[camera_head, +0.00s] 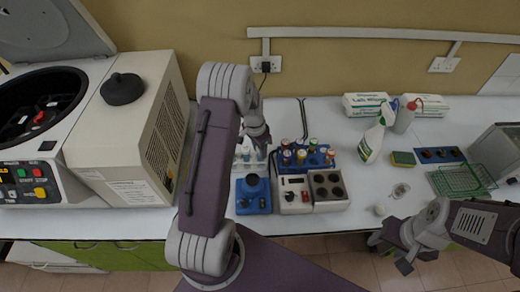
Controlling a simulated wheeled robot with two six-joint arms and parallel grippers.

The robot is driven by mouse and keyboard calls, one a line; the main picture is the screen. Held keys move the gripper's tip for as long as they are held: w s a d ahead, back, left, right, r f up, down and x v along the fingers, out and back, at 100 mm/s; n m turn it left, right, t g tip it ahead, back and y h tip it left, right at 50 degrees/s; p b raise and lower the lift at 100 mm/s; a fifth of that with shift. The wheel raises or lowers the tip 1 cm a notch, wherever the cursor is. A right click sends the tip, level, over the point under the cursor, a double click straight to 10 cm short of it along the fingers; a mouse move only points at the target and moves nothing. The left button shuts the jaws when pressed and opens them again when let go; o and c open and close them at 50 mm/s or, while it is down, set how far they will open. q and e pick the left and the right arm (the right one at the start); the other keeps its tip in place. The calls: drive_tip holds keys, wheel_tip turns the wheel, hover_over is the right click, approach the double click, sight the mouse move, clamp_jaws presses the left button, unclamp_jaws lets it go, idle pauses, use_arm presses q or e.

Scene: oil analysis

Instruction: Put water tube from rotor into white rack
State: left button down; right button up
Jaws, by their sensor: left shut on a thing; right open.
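The white rack (242,158) stands on the bench behind the blue mixer, partly covered by my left arm. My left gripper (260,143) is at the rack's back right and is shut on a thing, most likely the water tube. The held tube is too small and too hidden to make out. The centrifuge (120,135) at the left has its lid up, and its dark rotor (38,110) shows with a red spot in it. My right gripper (392,255) is open and empty in front of the bench's front edge.
A blue rack (302,168) with several coloured-cap tubes stands right of the white rack. In front are a blue mixer (253,197) and a heating block (313,192). Bottles, wipes boxes, a sponge (403,159) and a green wire basket (462,179) are at the right.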

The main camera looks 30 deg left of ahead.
use_arm(q)
drive_tip(key=c, duration=1.2)
unclamp_jaws()
drive_tip(key=shift+o, duration=1)
drive_tip(key=shift+w, duration=0.15)
drive_tip(key=r, duration=0.6)
drive_tip(key=s+r+b, duration=0.1)
drive_tip(key=r, duration=0.2)
drive_tip(key=shift+s+a, duration=0.1)
drive_tip(key=shift+a, duration=0.1)
